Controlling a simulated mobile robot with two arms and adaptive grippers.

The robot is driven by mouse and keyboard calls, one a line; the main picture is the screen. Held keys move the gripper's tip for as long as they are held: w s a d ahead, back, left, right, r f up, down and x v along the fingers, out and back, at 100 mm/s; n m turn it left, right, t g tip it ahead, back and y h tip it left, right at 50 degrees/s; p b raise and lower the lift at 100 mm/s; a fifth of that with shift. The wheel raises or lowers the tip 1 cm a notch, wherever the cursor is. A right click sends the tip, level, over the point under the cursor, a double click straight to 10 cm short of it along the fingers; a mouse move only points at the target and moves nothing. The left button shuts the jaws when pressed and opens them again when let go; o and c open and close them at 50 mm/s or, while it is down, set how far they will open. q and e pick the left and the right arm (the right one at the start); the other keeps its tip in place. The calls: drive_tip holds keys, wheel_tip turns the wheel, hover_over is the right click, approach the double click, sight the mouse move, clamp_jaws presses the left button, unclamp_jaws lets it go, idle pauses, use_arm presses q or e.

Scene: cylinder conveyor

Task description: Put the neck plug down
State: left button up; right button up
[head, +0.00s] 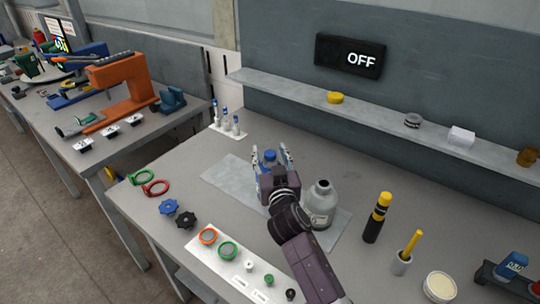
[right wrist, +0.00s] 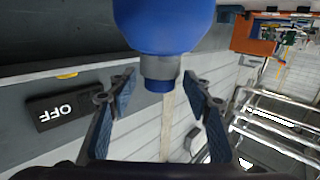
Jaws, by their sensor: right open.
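The neck plug appears to be the blue rounded piece with a grey collar and a short blue end (right wrist: 163,30). It also shows as a small blue piece in the head view (head: 270,155), close to my right gripper's fingers. My right gripper (head: 271,156) is over the grey mat (head: 228,178), with its fingers apart on either side of the blue piece. In the right wrist view the fingers (right wrist: 161,90) stand open with a gap to the plug's collar. A grey bottle with an open neck (head: 320,205) stands right of the gripper. My left gripper is not in view.
A white panel with knobs (head: 207,257) lies at the front. Red and green rings (head: 155,187) and two star knobs (head: 178,213) are to the left. A black-yellow cylinder (head: 376,218) and a cup (head: 402,263) stand to the right. A shelf (head: 380,115) runs behind.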

drive_tip(key=c, duration=0.9)
drive_tip(key=shift+c, duration=0.4)
